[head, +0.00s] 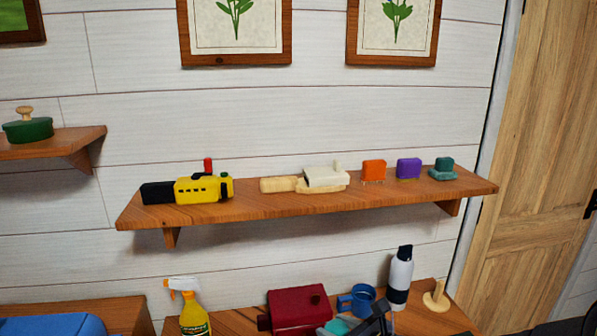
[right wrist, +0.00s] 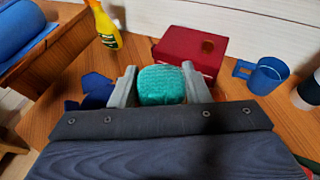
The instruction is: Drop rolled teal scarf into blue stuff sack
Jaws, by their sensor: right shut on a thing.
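The rolled teal scarf (right wrist: 162,84) sits between the two grey fingers of my right gripper (right wrist: 160,86) in the right wrist view. The fingers are shut on its sides. In the head view the scarf (head: 337,327) and my right gripper (head: 355,328) show only partly at the bottom edge. A dark blue piece (right wrist: 93,90) lies on the wooden surface just left of the gripper in the right wrist view. It may be the blue stuff sack; most of it is hidden, and I cannot tell its opening. My left gripper is not in view.
A dark red box (head: 300,310), blue mug (head: 357,300), white bottle (head: 400,275), yellow spray bottle (head: 192,312) and wooden peg stand (head: 437,297) stand on the wooden top. A wall shelf (head: 300,205) holding toys is above. A blue roll (right wrist: 25,40) lies at left.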

